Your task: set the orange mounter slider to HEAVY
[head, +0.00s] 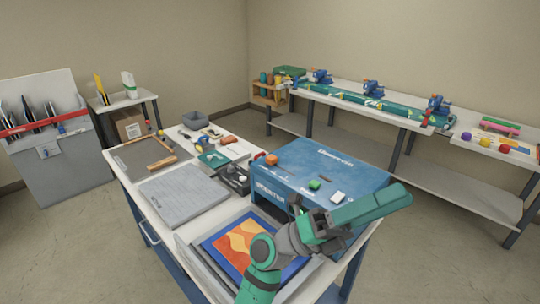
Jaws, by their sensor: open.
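The blue mounter (335,165) is a box at the right end of the near workbench, with pale lettering on its front. An orange knob (271,160) sits near the left corner of its top; small pale marks beside it are too small to read. A green block (314,184) and a white block (337,197) also sit on the top, nearer the front. My gripper (296,204) is dark and small by the mounter's front edge, right of and nearer than the orange knob, apart from it. It looks open and empty. My arm hides part of the mounter's front right.
A framed orange and blue picture (235,240) lies in front of the mounter, partly behind my arm. A grey slab (182,194) and a dark mat (135,158) lie to the left. Small tools crowd the bench left of the mounter. A long bench (400,120) stands behind.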

